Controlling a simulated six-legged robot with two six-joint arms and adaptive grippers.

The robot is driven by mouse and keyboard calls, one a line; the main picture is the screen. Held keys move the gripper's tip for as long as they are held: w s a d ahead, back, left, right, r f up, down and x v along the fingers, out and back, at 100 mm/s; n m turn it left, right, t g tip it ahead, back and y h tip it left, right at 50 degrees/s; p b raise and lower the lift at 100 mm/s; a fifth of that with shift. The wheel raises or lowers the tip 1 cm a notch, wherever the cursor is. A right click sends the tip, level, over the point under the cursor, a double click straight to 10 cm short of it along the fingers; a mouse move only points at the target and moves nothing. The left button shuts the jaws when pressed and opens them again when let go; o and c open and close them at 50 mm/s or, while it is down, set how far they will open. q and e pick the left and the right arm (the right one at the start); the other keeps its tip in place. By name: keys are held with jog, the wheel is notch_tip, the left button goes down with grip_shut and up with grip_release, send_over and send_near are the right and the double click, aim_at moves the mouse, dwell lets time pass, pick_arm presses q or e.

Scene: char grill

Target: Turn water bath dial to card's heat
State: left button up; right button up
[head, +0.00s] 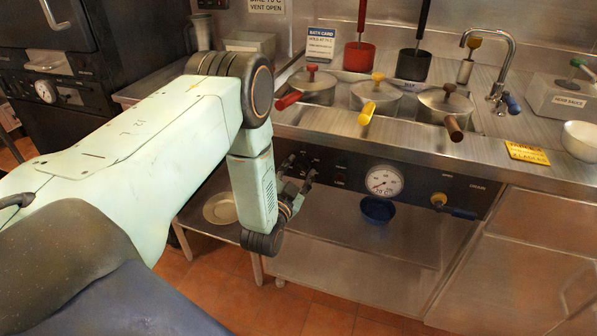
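The white bath card (321,44) stands behind the water bath at the back of the counter; its blue header reads "BATH CARD" and the line below seems to read "HOLD AT 70 C". The dark control panel (345,163) runs along the front of the bath, with a round white gauge (384,181) on it. My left gripper (300,170) is at the panel's left part, left of the gauge. Its two dark fingers look apart. I cannot make out the dial, which may be hidden by the gripper, or whether the fingers touch it. My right gripper is out of view.
Lidded pots with red (313,83), yellow (377,93) and brown (444,102) handles sit in the bath. A tap (495,60) stands at the back right.

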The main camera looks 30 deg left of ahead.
pick_arm(q)
jog(key=shift+o, duration=0.7)
jog(key=shift+f, duration=0.1)
jog(key=shift+s, duration=0.2)
jog(key=v, duration=1.1)
jog(key=shift+s, duration=0.35)
jog(key=shift+f, duration=0.1)
